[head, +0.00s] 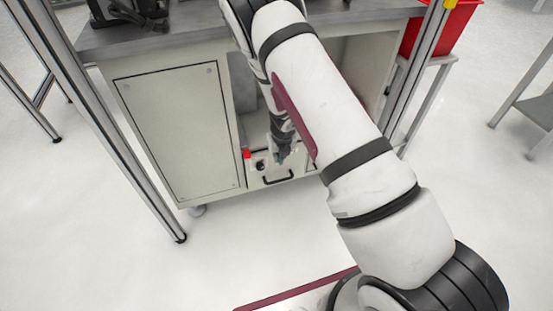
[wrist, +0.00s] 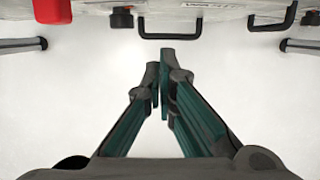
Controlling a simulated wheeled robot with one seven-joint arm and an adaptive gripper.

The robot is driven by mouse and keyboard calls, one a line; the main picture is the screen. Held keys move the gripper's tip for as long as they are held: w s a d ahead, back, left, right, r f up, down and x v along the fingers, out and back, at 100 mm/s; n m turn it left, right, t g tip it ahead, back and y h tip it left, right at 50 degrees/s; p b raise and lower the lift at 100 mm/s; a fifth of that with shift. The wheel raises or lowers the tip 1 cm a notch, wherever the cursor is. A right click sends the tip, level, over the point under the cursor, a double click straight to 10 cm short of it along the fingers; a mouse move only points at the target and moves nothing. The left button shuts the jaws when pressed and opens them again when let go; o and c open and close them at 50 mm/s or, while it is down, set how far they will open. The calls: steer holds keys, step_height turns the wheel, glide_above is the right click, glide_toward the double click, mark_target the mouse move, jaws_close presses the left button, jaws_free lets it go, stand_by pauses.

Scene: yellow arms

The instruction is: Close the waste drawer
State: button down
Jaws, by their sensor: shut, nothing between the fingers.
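A pale drawer front (head: 292,171) with a black bar handle (head: 278,179) sits low in the grey workbench cabinet, partly hidden by my arm. In the wrist view a pale front with a black handle (wrist: 170,37) crosses the top edge, with a partly cut-off label above it. A second black handle (wrist: 275,25) is to its right. I cannot tell which front is the waste drawer, or how far it is open. My gripper (wrist: 160,62) is shut and empty, its tips apart from the handle in the picture. In the head view my gripper (head: 282,156) is in front of the cabinet, above the handle.
A closed cabinet door (head: 182,132) is left of the drawer. Metal posts (head: 110,120) flank the bench. A red bin (head: 440,30) stands right. The floor in front is clear.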

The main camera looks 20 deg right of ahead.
steer(key=c, duration=2.4)
jaws_free()
steer(key=p+v, duration=0.2)
steer(key=v, duration=0.4)
steer(key=shift+r, duration=0.1)
steer(key=c, duration=1.8)
jaws_free()
steer(key=shift+c, duration=0.2)
steer(key=shift+o, duration=0.9)
steer(key=shift+f+n, duration=0.25)
steer(key=shift+n, duration=0.25)
steer(key=n+b, duration=0.6)
steer(key=n, duration=1.1)
glide_toward(280, 180)
steer(key=shift+g, duration=0.3)
steer(key=f+b, duration=0.1)
steer(key=f, duration=0.1)
steer(key=w+f+b, duration=0.1)
steer(key=f+b, duration=0.1)
steer(key=f, duration=0.1)
steer(key=w+f+b, duration=0.1)
steer(key=f+b, duration=0.1)
steer(key=f, duration=0.1)
steer(key=shift+w, duration=0.1)
jaws_close()
